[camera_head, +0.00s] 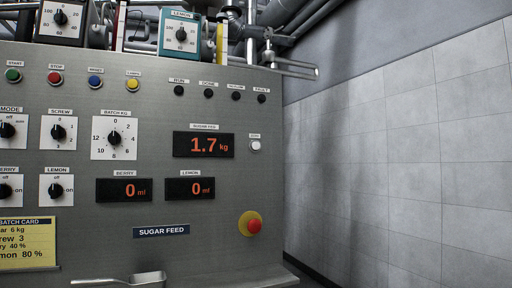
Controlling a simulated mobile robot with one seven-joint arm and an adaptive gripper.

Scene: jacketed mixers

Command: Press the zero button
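A grey control panel (100,240) fills the left half of the head view. A small white round button (255,145) sits on it, right of the sugar feed display (204,145), which reads 1.7 kg. A small label is above this button, too small to read surely; it looks like "zero". Nothing touches or covers the button. My gripper is not in view.
A red mushroom button on a yellow base (253,225) is below the white button. Several coloured buttons and black knobs are at left. A metal scoop (148,279) is at the bottom edge. Pipes run above; a tiled wall (410,160) is at right.

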